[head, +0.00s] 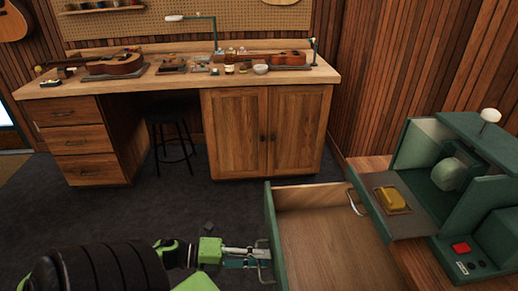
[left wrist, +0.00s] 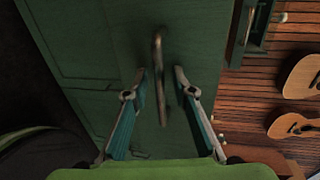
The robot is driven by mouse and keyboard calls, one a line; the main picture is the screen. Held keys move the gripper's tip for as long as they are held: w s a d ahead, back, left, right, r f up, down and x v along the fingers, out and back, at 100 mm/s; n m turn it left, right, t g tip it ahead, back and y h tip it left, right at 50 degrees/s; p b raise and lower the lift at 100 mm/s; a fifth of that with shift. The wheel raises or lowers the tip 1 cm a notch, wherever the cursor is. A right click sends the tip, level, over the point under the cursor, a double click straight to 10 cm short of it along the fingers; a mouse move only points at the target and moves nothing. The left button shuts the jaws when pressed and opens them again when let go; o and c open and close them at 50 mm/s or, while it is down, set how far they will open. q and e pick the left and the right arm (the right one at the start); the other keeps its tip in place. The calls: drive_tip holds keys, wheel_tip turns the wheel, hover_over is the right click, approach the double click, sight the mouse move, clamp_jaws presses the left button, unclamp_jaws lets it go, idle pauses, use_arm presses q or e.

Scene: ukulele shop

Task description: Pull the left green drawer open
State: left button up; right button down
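In the left wrist view the upright bar handle (left wrist: 159,75) stands out from the green front (left wrist: 95,45). My left gripper (left wrist: 161,82) has one finger on each side of the handle, with visible gaps, so it looks open around it. My right gripper is not in view.
A green machine (head: 455,165) with a yellow block (head: 393,198) and a red button stands right of the drawer. Another curved handle (head: 355,203) shows beside it. A wooden workbench (head: 235,92) with ukuleles and a black stool (head: 170,125) stand behind.

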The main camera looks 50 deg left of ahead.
use_arm(q)
drive_tip(key=v, duration=1.2)
drive_tip(key=shift+f, duration=0.1)
